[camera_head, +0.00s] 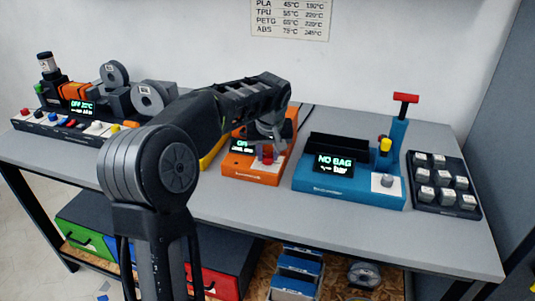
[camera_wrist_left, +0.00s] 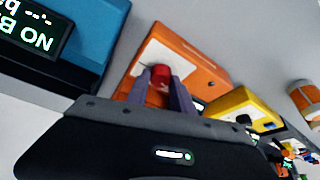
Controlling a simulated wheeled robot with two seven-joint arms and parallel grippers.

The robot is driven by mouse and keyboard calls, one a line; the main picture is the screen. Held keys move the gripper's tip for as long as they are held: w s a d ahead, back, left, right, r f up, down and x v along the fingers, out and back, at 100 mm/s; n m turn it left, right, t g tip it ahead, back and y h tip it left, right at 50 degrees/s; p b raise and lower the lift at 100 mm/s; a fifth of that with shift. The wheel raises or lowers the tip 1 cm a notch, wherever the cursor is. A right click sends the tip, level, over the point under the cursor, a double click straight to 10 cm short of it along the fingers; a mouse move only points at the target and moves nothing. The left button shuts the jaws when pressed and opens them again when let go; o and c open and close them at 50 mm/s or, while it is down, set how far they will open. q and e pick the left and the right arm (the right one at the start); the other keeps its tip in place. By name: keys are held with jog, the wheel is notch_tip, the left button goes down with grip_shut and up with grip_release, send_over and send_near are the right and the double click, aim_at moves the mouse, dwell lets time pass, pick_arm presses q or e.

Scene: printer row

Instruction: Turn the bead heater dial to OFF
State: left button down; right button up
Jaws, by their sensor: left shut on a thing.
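The orange box (camera_head: 257,172) stands mid-bench with a small lit screen (camera_head: 242,146) and a red dial (camera_head: 267,157) on a white plate. The screen's text is partly covered by my arm and too small to read surely. My left gripper (camera_head: 265,150) reaches down onto the dial from above. In the left wrist view its fingers stand on both sides of the red dial (camera_wrist_left: 161,76) and are shut on it. The orange box (camera_wrist_left: 203,66) fills the middle there. The dial's pointer and markings cannot be made out. My right gripper is not in view.
A blue machine (camera_head: 345,186) with a "NO BAG" screen stands close on the right, with a red-topped post behind. A black tray of grey blocks (camera_head: 443,190) is farther right. A yellow box (camera_wrist_left: 240,108) is beside the orange one. The bench front is clear.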

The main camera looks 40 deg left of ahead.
pick_arm(q)
jog(key=shift+n, duration=0.3)
jog(key=c, duration=1.1)
grip_release()
jog(key=shift+r, duration=0.1)
jog(key=v, duration=0.7)
jog(key=shift+d+r, duration=0.1)
jog(key=shift+r, duration=0.2)
